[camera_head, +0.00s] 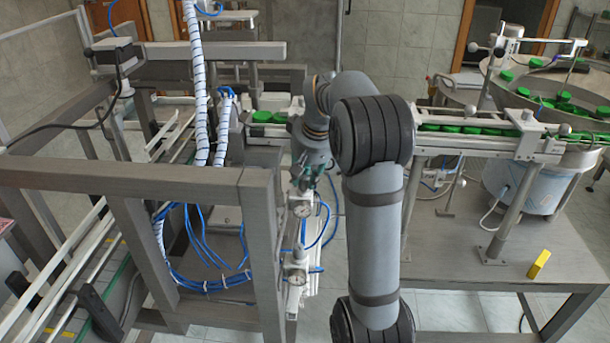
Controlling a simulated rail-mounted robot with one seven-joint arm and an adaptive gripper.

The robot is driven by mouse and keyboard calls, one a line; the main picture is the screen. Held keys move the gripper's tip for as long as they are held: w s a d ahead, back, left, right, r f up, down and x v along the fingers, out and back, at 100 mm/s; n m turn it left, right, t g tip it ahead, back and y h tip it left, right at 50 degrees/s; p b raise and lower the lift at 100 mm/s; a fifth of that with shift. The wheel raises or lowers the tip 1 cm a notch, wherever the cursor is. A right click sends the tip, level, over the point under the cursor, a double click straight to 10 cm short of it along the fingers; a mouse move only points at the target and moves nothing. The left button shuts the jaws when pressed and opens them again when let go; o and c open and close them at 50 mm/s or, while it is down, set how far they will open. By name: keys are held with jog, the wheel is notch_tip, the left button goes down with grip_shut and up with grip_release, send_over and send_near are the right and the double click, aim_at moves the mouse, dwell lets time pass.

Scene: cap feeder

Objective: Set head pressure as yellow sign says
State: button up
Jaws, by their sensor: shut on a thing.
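My gripper (306,178) points down at the top of the upper pressure regulator, right above the upper round gauge (301,209). It is shut on the regulator's knob, which the fingers mostly hide. A second, lower gauge (297,277) sits below on the same pneumatic unit. The dial readings are too small to make out. The yellow sign (539,264) stands at the right on the grey table; its writing is not legible from here.
A grey machine frame (150,183) stands left of the gripper, with blue hoses (195,245) hanging inside it. A conveyor with green caps (460,129) runs behind my arm to the round cap feeder (560,95) at the right. The grey table (450,264) has much bare surface.

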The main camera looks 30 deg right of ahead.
jog(key=shift+w+a+r, duration=0.1)
jog(key=shift+w+r, duration=0.1)
grip_shut()
jog(key=shift+r+n, duration=0.1)
jog(key=shift+n, duration=0.3)
